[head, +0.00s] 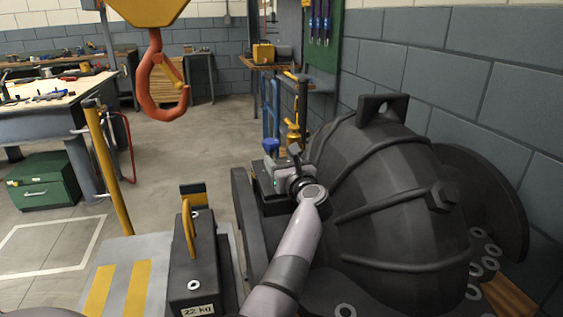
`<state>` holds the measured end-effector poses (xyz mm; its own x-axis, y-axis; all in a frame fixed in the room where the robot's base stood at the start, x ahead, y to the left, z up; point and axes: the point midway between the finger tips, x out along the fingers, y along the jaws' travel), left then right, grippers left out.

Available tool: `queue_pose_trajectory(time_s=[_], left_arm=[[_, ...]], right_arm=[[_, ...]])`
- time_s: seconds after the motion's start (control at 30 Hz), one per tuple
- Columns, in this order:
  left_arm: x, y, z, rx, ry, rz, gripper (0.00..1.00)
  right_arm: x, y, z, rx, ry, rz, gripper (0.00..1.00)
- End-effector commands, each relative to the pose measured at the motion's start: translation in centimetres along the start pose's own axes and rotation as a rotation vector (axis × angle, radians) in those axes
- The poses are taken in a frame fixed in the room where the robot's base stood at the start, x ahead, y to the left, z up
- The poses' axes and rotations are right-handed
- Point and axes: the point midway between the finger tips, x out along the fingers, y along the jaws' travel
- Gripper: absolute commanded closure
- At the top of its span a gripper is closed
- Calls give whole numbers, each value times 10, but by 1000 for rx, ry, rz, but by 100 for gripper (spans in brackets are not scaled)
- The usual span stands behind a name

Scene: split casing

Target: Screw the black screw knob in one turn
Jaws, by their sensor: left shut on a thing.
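The large black casing (395,205) fills the right half of the head view. My left arm reaches up from the bottom middle, and its gripper (274,174) is at the casing's left side, over a dark ledge. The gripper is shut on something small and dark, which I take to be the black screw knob. The gripper and wrist cover most of it, so its shape and seating cannot be made out. A small dark piece (295,150) sticks up beside the gripper. My right gripper is not in view.
A black weight (195,265) marked 22 kg, with a yellow handle, stands left of my arm. An orange crane hook (162,85) hangs at upper left. A block wall (460,60) is close behind the casing.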

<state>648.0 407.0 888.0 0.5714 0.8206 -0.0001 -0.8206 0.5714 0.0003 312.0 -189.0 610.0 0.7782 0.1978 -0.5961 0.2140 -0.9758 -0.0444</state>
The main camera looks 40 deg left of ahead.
Motion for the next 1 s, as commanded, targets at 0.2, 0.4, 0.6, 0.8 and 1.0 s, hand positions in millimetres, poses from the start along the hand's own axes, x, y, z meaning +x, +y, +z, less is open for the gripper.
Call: queue_pose_trajectory(time_s=[0.2,0.4,0.6,0.8,1.0], left_arm=[[0,0,4,0,1,-62,73],[0,-2,8,2,2,-193,73],[-1,-4,7,3,2,-352,73],[-2,-7,5,1,-1,-452,74],[-2,-8,4,2,-3,-520,74]], right_arm=[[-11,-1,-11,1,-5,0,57],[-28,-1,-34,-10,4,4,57],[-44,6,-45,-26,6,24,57],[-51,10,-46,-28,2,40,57],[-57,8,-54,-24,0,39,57]])
